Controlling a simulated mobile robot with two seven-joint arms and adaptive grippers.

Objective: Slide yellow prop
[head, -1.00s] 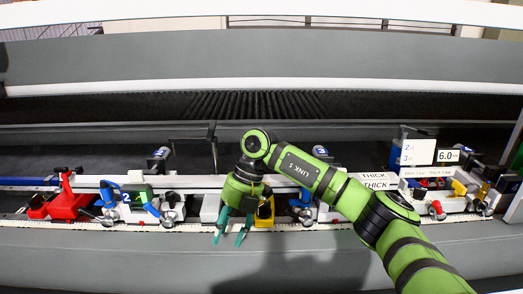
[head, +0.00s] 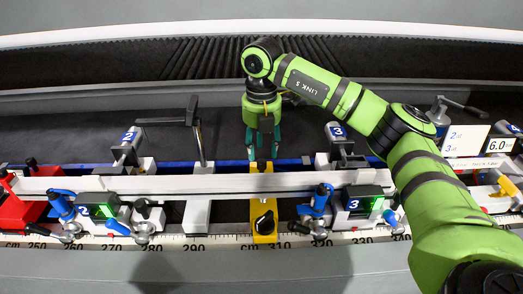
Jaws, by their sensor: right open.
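The yellow prop (head: 264,220) stands on the rail between clamp units 2 and 3. Its front face with a black knob shows near the 300 to 310 part of the scale, and its back end shows behind the white profile (head: 210,183). My right gripper (head: 263,156) is open and points down at the prop's back end, behind the profile. Its teal fingertips are close to the yellow part; I cannot tell whether they touch it. My left gripper is not in view.
Clamp unit 2 (head: 98,211) with blue handles is on the left, and clamp unit 3 (head: 357,205) is on the right. A grey stop with a black arm (head: 197,145) stands left of the gripper. The scale (head: 200,246) runs along the front. A red block (head: 18,212) is at far left.

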